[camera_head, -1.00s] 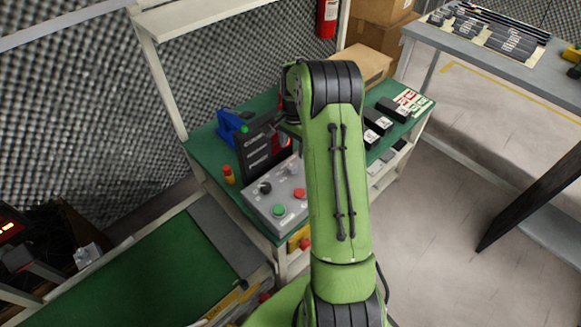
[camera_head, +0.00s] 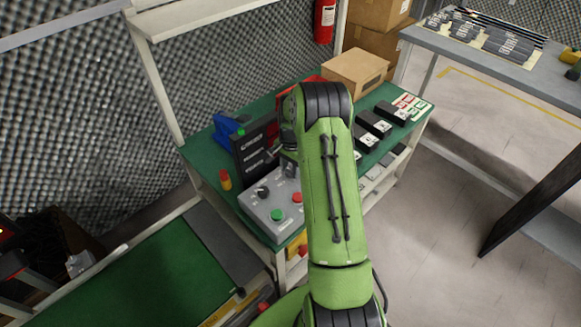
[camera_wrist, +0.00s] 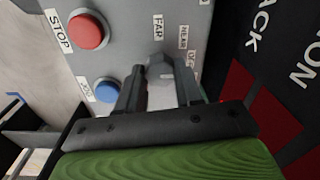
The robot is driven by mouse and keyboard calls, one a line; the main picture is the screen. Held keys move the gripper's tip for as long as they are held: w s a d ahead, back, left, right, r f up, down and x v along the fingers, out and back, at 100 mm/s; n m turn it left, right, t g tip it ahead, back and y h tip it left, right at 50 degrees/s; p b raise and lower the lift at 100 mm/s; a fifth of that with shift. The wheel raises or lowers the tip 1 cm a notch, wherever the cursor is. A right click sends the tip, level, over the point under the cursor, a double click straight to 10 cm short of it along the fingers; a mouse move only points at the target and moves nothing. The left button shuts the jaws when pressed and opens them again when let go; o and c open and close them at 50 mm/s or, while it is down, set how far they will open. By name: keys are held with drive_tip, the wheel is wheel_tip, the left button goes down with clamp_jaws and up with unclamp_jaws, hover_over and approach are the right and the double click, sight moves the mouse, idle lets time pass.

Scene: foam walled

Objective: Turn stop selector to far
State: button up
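The grey control box (camera_head: 255,208) stands on the green bench top. In the wrist view its panel (camera_wrist: 125,25) carries a red button (camera_wrist: 87,31) labelled STOP, a blue button (camera_wrist: 107,90), and printed labels including FAR (camera_wrist: 158,26) and NEAR. My gripper (camera_wrist: 160,72) is over the panel just below these labels, its two dark fingers apart with pale grey showing between them. In the head view my arm hides this part of the box.
A black labelled rack (camera_head: 254,150) stands close behind the box. A dark knob (camera_head: 262,191), a green button (camera_head: 277,214) and a red button are on the box. A red-and-yellow post (camera_head: 225,180) stands left of it. Black blocks (camera_head: 372,124) lie to the right.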

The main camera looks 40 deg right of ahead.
drive_tip(key=shift+c, duration=1.1)
drive_tip(key=shift+n, duration=0.3)
drive_tip(key=n, duration=0.3)
drive_tip(key=shift+r+n+p, duration=0.1)
drive_tip(key=shift+n+p, duration=0.2)
drive_tip(key=shift+p, duration=0.1)
drive_tip(key=n, duration=0.4)
drive_tip(key=shift+n, duration=0.3)
drive_tip(key=n, duration=0.4)
drive_tip(key=shift+p, duration=0.35)
drive_tip(key=shift+w+n, duration=0.1)
drive_tip(key=shift+n, duration=2.4)
drive_tip(key=o, duration=1)
